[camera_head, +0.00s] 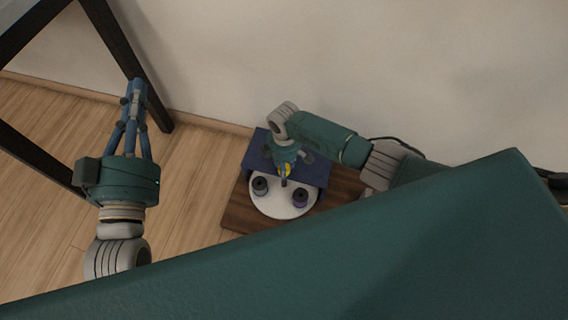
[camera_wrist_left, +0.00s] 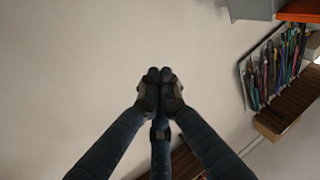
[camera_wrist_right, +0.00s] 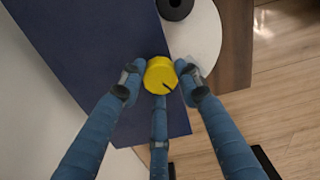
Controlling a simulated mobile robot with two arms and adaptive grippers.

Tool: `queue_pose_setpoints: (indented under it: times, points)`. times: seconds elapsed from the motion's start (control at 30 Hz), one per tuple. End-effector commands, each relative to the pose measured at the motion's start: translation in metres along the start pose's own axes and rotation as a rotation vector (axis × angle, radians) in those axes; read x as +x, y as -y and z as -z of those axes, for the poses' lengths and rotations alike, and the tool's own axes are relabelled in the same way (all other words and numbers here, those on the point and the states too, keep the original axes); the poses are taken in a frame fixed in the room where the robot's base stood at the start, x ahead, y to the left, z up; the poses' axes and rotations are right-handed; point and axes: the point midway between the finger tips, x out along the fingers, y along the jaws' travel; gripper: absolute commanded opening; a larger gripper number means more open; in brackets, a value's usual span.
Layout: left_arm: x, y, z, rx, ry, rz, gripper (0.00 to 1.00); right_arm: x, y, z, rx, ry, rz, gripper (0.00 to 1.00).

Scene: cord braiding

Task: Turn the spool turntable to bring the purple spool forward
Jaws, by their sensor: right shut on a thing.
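The white round turntable (camera_head: 283,212) sits on a brown wooden board, partly under a dark blue panel. In the right wrist view a dark spool (camera_wrist_right: 174,8) is cut by the top edge. A yellow knob (camera_wrist_right: 160,76) shows between the fingers of my right gripper (camera_wrist_right: 161,74), which is shut on it. In the head view the gripper partly covers the yellow knob (camera_head: 285,170). My left gripper (camera_head: 137,84) is shut and empty, far left of the turntable.
The dark blue panel (camera_head: 258,157) covers the back of the turntable. The wooden board (camera_head: 235,218) lies on or above a light plank floor. A dark frame (camera_head: 125,50) stands near my left gripper. In the left wrist view a rack of colourful items (camera_wrist_left: 272,68) is at right.

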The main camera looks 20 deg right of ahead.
Motion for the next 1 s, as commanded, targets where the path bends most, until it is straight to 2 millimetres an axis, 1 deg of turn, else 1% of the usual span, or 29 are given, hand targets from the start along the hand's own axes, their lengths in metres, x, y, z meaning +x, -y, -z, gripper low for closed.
queue_pose_setpoints:
  times: [0.03, 0.27, 0.5, 0.8, 1.0]
  points:
    - [-0.001, 0.001, -0.007, 0.001, 0.041, 0.002, 0.00, 0.000, 0.000, -0.008, 0.028, 0.016, 0.003, 0.00]
    - [-0.010, 0.006, -0.049, 0.005, 0.228, 0.013, 0.00, 0.001, 0.001, -0.009, 0.142, 0.018, 0.004, 0.00]
    - [-0.026, 0.011, -0.085, 0.007, 0.401, 0.023, 0.00, 0.001, 0.001, -0.009, 0.262, 0.018, 0.002, 0.00]
    - [-0.053, 0.017, -0.122, 0.008, 0.590, 0.034, 0.00, 0.001, 0.002, -0.009, 0.412, 0.019, 0.002, 0.00]
    - [-0.072, 0.019, -0.141, 0.007, 0.700, 0.042, 0.00, 0.001, 0.002, -0.009, 0.512, 0.019, 0.002, 0.00]
